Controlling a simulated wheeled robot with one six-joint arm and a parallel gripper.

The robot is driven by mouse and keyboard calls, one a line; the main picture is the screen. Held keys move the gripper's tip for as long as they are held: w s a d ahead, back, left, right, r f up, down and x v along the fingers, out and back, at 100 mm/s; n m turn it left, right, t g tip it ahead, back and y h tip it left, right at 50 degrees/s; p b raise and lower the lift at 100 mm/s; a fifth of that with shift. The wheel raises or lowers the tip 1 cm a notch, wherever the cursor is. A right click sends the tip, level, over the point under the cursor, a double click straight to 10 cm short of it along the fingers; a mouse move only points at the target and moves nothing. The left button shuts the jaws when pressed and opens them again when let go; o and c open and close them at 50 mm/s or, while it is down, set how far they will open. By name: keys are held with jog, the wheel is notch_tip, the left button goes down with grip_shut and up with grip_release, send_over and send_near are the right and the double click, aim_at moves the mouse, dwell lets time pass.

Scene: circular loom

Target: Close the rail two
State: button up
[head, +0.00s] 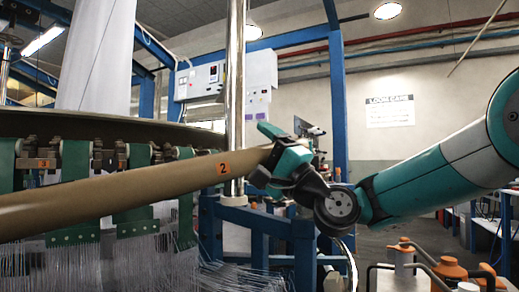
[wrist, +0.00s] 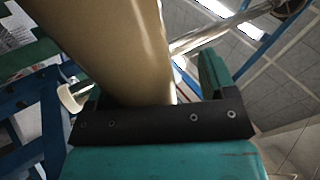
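Rail two is a long tan bar (head: 150,186) with an orange "2" label (head: 223,168). It runs from the left edge, rising slightly to the right, in front of the loom. My teal and black gripper (head: 265,154) is at its right end, with one finger above and one below the rail. In the wrist view the rail (wrist: 110,45) lies between the fingers, close to the black palm. A gap shows between the rail and the right finger (wrist: 212,72), so the gripper looks open around it. The left finger is mostly hidden by the rail.
A shiny vertical post (head: 235,75) stands just behind the rail's right end. Loom parts with a "3" label (head: 43,163) and many white threads (head: 110,262) are at the left. Orange-capped fittings (head: 450,268) are at the lower right. A blue frame (head: 338,105) stands behind.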

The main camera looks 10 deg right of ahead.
jog(key=b+v, duration=1.6)
jog(key=v, duration=0.1)
jog(key=shift+s, duration=0.2)
